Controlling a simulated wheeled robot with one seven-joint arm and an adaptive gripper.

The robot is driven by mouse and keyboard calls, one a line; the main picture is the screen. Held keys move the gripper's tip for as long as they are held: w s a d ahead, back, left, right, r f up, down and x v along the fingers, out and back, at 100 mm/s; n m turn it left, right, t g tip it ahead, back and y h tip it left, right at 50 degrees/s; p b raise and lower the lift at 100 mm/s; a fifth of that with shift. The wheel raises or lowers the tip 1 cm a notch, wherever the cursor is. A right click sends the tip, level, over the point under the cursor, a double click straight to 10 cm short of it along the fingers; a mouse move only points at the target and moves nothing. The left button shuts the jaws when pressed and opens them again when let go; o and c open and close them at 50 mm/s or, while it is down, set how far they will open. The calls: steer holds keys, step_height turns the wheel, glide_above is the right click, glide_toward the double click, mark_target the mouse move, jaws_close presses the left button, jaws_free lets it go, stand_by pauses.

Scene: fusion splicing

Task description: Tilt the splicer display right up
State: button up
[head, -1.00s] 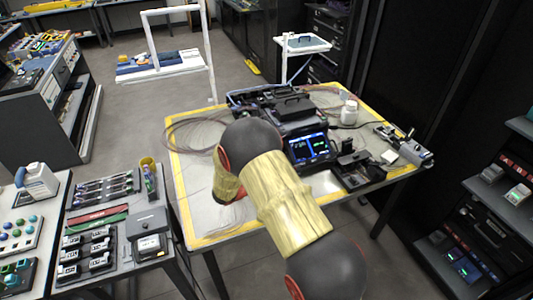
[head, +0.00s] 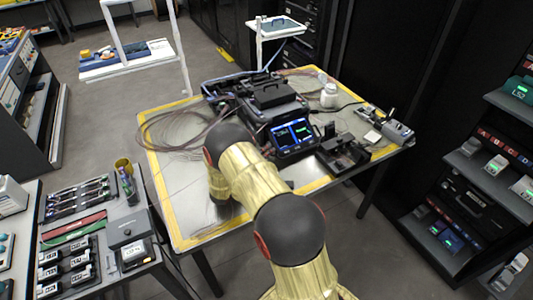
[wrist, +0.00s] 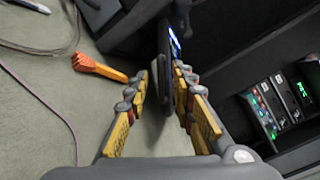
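The fusion splicer (head: 262,106) is a dark box on the work table. Its display (head: 293,136) stands tilted at the front, with a lit blue and green screen. In the wrist view the display (wrist: 168,75) appears nearly edge-on as a dark slab with a sliver of blue screen. My gripper (wrist: 163,92) is open, its fingers on either side of the display's near edge. The right finger is close to or touching the display; I cannot tell which. A clear gap lies between the left finger and the display. In the head view my arm hides the gripper.
An orange-handled tool (wrist: 98,67) lies left of the fingers, near thin cables. A black fixture (head: 343,153) stands right of the display, with a white bottle (head: 329,95) behind it. Coiled fibre (head: 180,130) lies left of the splicer. The table (head: 165,195) has yellow-taped edges.

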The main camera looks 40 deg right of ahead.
steer(key=shift+d, duration=0.35)
steer(key=shift+c, duration=0.4)
jaws_close()
stand_by(0.4)
